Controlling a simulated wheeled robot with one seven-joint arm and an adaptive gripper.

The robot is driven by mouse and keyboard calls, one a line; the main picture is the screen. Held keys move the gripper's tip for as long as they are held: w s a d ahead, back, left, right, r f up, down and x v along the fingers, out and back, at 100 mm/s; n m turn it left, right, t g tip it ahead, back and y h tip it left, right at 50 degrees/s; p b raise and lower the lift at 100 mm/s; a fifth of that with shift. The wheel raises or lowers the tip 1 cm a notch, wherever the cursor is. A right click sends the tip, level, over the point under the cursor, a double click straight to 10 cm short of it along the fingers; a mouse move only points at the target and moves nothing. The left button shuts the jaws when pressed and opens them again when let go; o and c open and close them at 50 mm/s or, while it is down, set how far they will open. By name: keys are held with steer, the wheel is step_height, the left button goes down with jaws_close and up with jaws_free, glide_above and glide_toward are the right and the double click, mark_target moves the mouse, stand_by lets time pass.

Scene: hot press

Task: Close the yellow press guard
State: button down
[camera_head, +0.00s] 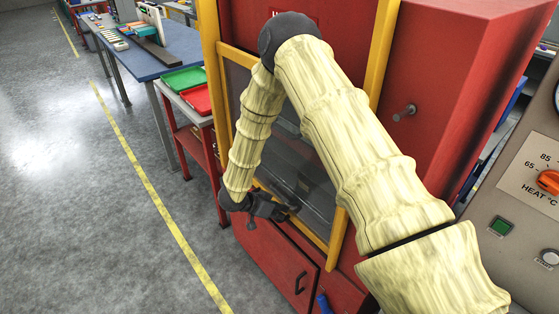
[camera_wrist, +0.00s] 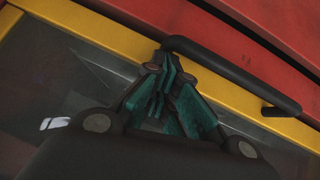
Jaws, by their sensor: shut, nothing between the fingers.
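The yellow press guard (camera_head: 331,236) is a yellow frame with a clear panel on the front of the red press (camera_head: 440,70). Its lower bar sits low, close above the red lower body; I cannot tell if it is fully down. My gripper (camera_head: 288,209) is shut and empty at the guard's lower part. In the wrist view the fingertips (camera_wrist: 164,66) are beside the left end of the black handle (camera_wrist: 235,72) on the yellow bar (camera_wrist: 110,38). I cannot tell whether they touch it. My arm hides much of the guard in the head view.
A control panel with an orange heat knob (camera_head: 549,181) and green button (camera_head: 501,227) stands at the right. A red cart with a green tray (camera_head: 183,80) and red tray (camera_head: 196,99) is left of the press, near a blue table (camera_head: 180,45). The left floor is clear.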

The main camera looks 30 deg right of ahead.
steer(key=r, duration=0.1)
steer(key=r+p, duration=0.2)
steer(key=r, duration=0.1)
steer(key=shift+w+a+r, duration=0.1)
steer(key=shift+w+a, duration=0.05)
steer(key=shift+w, duration=0.2)
steer(key=b+v, duration=0.3)
steer(key=v, duration=0.7)
steer(key=s+f+n+t+y, duration=0.4)
steer(key=s+f+n, duration=0.55)
steer(key=f, duration=0.65)
steer(key=s+a+f+n+g+y, duration=0.2)
steer(key=s+f, duration=0.1)
steer(key=s, duration=1.1)
steer(key=s+a+f+n+g+y, duration=0.1)
steer(key=s+a+f+n+y, duration=0.1)
steer(key=s, duration=1.2)
steer(key=shift+f+n+g+y, duration=0.4)
steer(key=shift+f+n+y, duration=0.1)
steer(key=shift+y, duration=0.2)
steer(key=shift+s, duration=0.1)
